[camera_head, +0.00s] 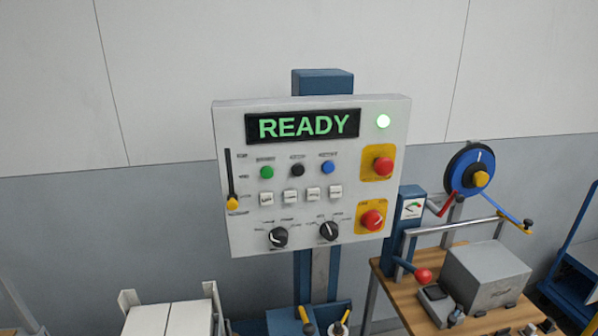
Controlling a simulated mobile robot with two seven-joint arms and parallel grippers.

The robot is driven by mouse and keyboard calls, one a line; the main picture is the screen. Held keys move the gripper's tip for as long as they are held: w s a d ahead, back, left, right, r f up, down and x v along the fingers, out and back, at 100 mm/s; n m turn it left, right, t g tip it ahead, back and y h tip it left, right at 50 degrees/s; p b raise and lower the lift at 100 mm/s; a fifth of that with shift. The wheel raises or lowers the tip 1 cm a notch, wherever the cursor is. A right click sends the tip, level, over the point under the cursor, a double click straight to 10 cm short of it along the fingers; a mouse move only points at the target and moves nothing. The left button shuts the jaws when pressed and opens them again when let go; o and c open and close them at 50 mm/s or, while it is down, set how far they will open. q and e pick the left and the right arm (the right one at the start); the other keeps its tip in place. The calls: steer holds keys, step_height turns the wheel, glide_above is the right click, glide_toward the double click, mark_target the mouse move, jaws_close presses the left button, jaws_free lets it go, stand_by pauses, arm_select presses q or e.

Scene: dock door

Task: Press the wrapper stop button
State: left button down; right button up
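A light grey control panel (238,140) stands upright on a blue post, with a screen (309,126) reading READY in green. Below the screen is a row of round buttons: green (267,173), black (297,170) and blue (328,167). Their small labels are too blurred to read surely. Two red mushroom buttons sit on yellow plates at the panel's right, an upper one (383,165) and a lower one (372,220). I cannot tell from the labels which button is the wrapper stop. Neither of my grippers is in view, and nothing covers the panel's front.
A wooden bench (396,294) with a grey box (487,276) and a strap reel (468,170) stands right.

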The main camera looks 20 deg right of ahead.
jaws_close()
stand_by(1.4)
